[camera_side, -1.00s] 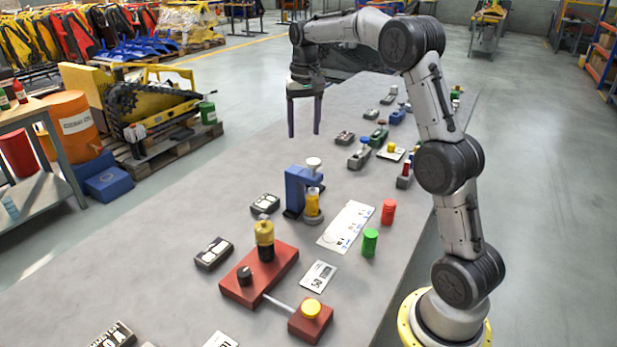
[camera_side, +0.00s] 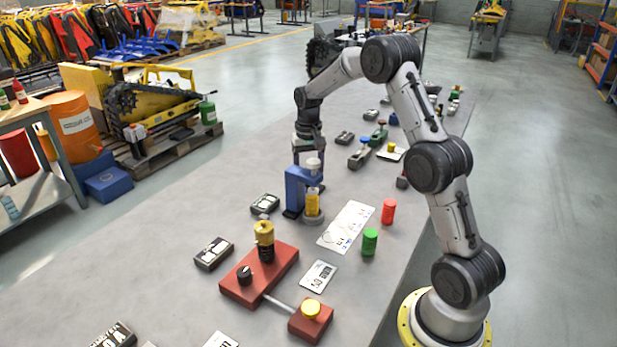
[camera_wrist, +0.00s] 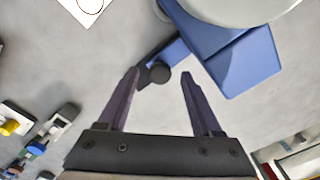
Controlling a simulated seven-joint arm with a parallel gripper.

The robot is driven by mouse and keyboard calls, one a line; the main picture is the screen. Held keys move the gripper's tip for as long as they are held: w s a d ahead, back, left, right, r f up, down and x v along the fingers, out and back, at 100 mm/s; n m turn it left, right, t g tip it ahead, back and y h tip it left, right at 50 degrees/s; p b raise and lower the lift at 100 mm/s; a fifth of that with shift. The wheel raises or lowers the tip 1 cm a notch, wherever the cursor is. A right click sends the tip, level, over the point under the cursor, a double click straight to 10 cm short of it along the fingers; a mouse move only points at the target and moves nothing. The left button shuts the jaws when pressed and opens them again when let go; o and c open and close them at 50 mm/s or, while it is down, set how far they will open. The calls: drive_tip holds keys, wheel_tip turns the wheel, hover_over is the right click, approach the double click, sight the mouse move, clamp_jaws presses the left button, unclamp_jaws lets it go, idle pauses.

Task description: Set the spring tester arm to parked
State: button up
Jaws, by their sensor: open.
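The spring tester is a blue upright frame (camera_side: 296,192) with a pale round knob (camera_side: 314,164) on top. A yellow cylinder (camera_side: 312,203) stands on its grey base under the overhang. In the wrist view the blue frame (camera_wrist: 245,68) fills the upper right. A small blue lever (camera_wrist: 170,54) with a dark round knob (camera_wrist: 159,73) sticks out from it. My gripper (camera_wrist: 160,80) is open, with its fingertips on either side of the dark knob; I cannot tell whether they touch it. In the side view the fingers are largely hidden behind the tester.
A red block (camera_side: 258,275) with a yellow-topped post stands in front. Several small devices stand farther back. The table's left side is mostly clear.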

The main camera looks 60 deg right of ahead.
drive_tip(key=shift+f, duration=0.45)
clamp_jaws()
drive_tip(key=shift+d+r, duration=0.1)
idle(1.1)
